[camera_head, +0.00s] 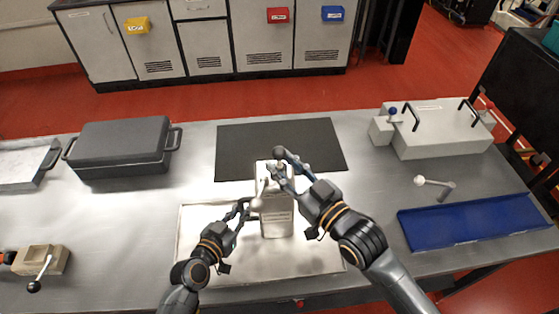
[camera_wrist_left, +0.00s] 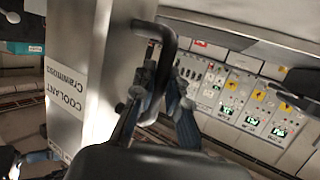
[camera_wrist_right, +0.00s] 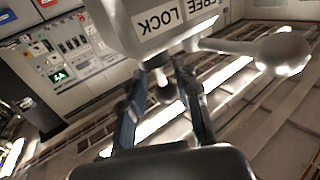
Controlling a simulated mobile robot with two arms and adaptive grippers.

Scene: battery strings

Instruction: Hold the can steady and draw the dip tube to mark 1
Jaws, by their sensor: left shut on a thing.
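A pale grey metal can (camera_head: 276,222) stands upright near the front middle of the table. In the left wrist view its label (camera_wrist_left: 67,93) reads COOLANT. My left gripper (camera_head: 246,210) is shut on the can's dark side handle (camera_wrist_left: 158,33), with both fingers around the bar. My right gripper (camera_head: 281,168) is at the can's top, fingers apart. In the right wrist view a pale collar (camera_wrist_right: 145,25) marked LOCK and FREE, with a ball-ended lever (camera_wrist_right: 265,50), is just beyond the fingertips. A small dark knob (camera_wrist_right: 164,88) shows between the fingers. I cannot make out the dip tube or its marks.
The can stands on a pale tray (camera_head: 190,225). A black mat (camera_head: 320,140) lies behind. A dark case (camera_head: 115,150) is at left, a grey box with handles (camera_head: 440,135) at back right, a blue tray (camera_head: 470,225) at right. A lever block (camera_head: 42,258) is at front left.

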